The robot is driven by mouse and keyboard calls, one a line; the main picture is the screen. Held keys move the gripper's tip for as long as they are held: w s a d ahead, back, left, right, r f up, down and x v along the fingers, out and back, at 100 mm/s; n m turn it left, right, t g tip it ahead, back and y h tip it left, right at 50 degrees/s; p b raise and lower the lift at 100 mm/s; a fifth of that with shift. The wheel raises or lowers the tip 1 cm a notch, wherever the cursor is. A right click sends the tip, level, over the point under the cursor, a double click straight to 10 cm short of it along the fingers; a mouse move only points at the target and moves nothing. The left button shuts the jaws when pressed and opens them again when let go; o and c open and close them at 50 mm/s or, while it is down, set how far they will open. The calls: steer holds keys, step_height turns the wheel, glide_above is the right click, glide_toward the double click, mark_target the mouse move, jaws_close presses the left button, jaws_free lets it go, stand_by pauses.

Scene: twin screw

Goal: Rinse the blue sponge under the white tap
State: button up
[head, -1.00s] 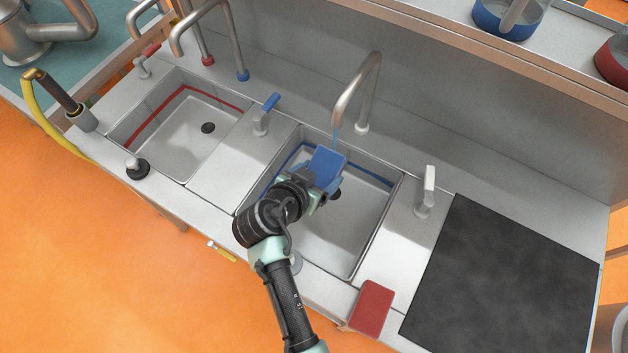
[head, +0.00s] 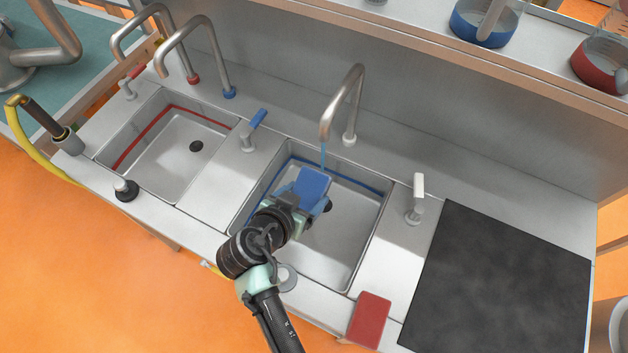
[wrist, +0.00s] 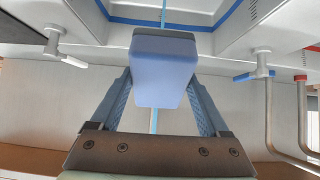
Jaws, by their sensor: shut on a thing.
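The blue sponge (head: 303,187) is held in my gripper (head: 306,202) above the right basin (head: 335,244), which has a blue stripe. In the wrist view the sponge (wrist: 162,70) sits between the two fingers of my gripper (wrist: 163,88). The white-based tap (head: 341,104) arches over this basin. A thin blue stream of water (head: 323,155) falls from its spout towards the sponge's far edge. In the wrist view the stream shows behind the sponge; whether it touches the sponge is hard to tell. The white lever (head: 416,199) stands right of the basin.
A red sponge (head: 369,319) lies on the counter's front edge. A black mat (head: 500,279) covers the right side. The left basin (head: 170,162) has a red stripe. Taps with red (head: 193,78) and blue (head: 229,92) bases stand behind, and a blue lever (head: 252,130) stands between the basins.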

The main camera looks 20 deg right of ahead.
steer(key=s+a, duration=0.1)
steer(key=a, duration=0.1)
steer(key=s+a, duration=0.2)
steer(key=shift+s+a, duration=0.2)
steer(key=shift+a, duration=0.05)
stand_by(1.3)
steer(key=p+v, duration=0.3)
steer(key=v, duration=0.3)
steer(key=shift+a+p, duration=0.15)
steer(key=shift+p, duration=0.2)
steer(key=shift+s+r, duration=0.1)
steer(key=shift+s, duration=0.05)
stand_by(1.0)
